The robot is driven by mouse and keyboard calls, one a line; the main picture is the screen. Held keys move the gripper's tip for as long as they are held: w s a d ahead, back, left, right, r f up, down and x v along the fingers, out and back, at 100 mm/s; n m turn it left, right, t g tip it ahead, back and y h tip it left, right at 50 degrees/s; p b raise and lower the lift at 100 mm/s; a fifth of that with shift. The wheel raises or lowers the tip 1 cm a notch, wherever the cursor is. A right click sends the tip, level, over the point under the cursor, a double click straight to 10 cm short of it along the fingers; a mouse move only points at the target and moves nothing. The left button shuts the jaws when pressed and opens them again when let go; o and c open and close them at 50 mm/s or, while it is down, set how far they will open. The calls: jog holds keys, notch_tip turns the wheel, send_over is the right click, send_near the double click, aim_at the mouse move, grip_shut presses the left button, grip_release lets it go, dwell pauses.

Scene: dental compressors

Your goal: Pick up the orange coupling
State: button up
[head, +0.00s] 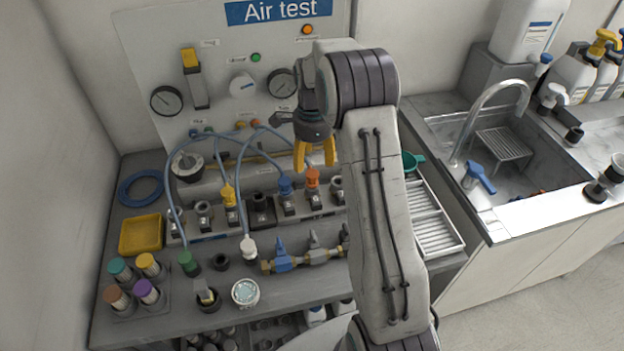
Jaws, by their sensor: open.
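The orange coupling (312,179) stands upright in the row of dark sockets on the bench, at the right part of the row. My gripper (314,164) has yellow fingers that point down. They are spread and appear just above the orange coupling in the picture, with nothing seen between them. Whether the fingertips touch the coupling cannot be told from this one view. My arm hides part of the bench to the right of the coupling.
A blue coupling (285,186) and a yellow coupling (228,195) with hoses stand left of the orange one. The Air test panel (220,70) rises behind. A white ribbed tray (432,222) and a sink (500,165) are at right.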

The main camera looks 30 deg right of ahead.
aim_at(312, 173)
jog(key=shift+w+f+p, duration=0.1)
jog(key=shift+f+p, duration=0.6)
jog(key=shift+f, duration=2.5)
jog(key=shift+c, duration=0.2)
